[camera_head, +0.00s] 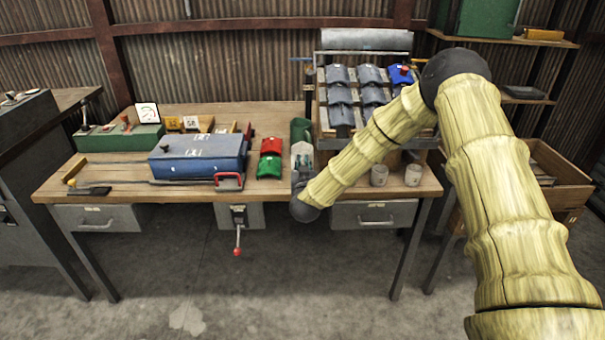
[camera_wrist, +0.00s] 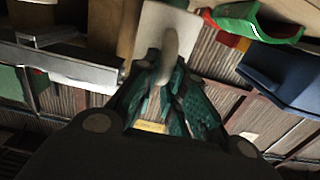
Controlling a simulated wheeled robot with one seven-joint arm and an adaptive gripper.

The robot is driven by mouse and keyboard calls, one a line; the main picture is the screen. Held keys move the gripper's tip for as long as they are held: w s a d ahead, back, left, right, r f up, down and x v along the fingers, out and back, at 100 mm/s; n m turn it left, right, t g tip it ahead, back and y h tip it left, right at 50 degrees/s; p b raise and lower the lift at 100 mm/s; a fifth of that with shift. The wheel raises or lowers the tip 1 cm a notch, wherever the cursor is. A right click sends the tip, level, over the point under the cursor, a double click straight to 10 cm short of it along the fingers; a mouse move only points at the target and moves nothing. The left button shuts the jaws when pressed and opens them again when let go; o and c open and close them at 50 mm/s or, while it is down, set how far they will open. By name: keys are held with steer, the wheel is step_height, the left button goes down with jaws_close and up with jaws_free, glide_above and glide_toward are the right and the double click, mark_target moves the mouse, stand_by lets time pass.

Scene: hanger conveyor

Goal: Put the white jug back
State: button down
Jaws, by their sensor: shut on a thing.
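The white jug (camera_wrist: 160,24) is at the top middle of the wrist view, with its handle towards me. My gripper (camera_wrist: 164,66), with dark green fingers, is shut on the jug by its handle. In the head view my gripper (camera_head: 302,165) is over the middle of the workbench, left of my forearm. A pale part of the jug (camera_head: 302,148) shows there, small and hard to make out. I cannot tell whether the jug touches the bench.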

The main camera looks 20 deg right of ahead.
steer(key=shift+f, duration=1.75)
steer(key=c, duration=1.5)
jaws_free()
steer(key=shift+f, duration=0.1)
steer(key=b+v, duration=0.1)
steer(key=v, duration=1.1)
